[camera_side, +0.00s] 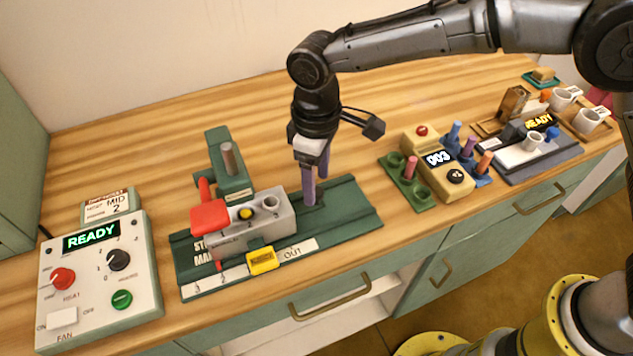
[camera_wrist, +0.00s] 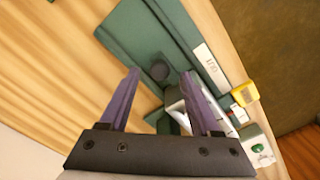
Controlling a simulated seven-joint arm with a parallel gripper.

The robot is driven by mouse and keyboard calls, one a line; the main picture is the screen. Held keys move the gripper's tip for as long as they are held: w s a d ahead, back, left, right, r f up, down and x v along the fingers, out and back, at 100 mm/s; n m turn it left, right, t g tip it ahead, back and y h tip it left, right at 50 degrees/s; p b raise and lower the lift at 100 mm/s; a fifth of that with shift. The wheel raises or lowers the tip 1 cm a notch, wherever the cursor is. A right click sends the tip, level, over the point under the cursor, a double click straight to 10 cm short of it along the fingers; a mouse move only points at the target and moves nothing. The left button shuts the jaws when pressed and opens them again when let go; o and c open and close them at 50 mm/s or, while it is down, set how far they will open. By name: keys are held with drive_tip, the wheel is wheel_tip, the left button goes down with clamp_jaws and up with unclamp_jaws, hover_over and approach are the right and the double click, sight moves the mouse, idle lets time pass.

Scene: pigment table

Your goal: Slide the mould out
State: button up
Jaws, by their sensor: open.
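The mould (camera_side: 240,236) is a grey block with round holes in its top, one with yellow in it. It sits on the left part of a dark green slide base (camera_side: 348,207), beside a green press stand (camera_side: 230,180). A red handle (camera_side: 209,217) is at its left end. My gripper (camera_side: 316,190) is open, pointing down over the base to the right of the mould, apart from the block. The mould is mostly hidden there.
A label strip reading OUT (camera_side: 298,250) and a yellow tag (camera_side: 262,260) lie along the base's front. A control box (camera_side: 100,280) reading READY stands left. A yellow meter (camera_side: 440,170) reading 003 and a green holder (camera_side: 400,185) stand right. Bare wood lies behind the base.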

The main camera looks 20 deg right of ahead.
drive_tip(key=shift+f, duration=0.9)
clamp_jaws()
drive_tip(key=shift+r, duration=0.1)
idle(0.8)
